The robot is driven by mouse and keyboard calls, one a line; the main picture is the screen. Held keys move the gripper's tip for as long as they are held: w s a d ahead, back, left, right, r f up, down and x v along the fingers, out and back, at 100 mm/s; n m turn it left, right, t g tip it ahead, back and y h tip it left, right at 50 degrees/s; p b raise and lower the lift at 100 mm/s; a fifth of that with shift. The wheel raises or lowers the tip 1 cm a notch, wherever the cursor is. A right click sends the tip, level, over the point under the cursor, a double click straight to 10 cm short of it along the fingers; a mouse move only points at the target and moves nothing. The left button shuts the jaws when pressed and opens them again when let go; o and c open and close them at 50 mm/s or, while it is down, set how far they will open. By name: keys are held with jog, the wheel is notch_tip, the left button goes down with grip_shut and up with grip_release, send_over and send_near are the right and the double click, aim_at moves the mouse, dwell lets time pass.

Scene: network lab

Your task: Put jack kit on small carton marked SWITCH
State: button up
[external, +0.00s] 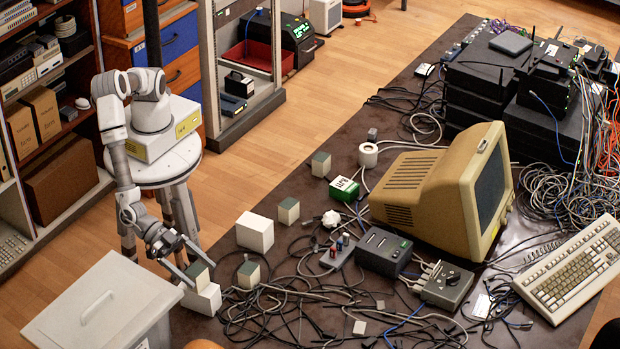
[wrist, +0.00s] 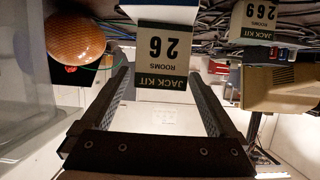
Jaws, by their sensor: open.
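A jack kit (external: 198,271), a small cube with a dark green top and pale sides, sits on a small white carton (external: 204,299) near the table's front left edge. In the wrist view this jack kit (wrist: 165,55) shows upside down with the number 26. My gripper (external: 203,276) is open, with its fingers to either side of the kit; contact cannot be told. In the wrist view the white carton (wrist: 165,12) shows partly behind the kit. I cannot read SWITCH on it.
More jack kits stand nearby, one (external: 248,274) close on the right, another (external: 288,210) farther back. A larger white box (external: 255,232) stands between. Loose cables cover the table front. A grey lidded bin (external: 100,310) is left of my gripper; an orange round object (wrist: 76,38) is nearby.

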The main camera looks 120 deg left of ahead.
jog(key=shift+s+r, duration=0.1)
jog(key=shift+r, duration=0.2)
jog(key=p+v, duration=0.1)
jog(key=v, duration=1)
jog(key=shift+s, duration=0.35)
jog(key=shift+r, duration=0.15)
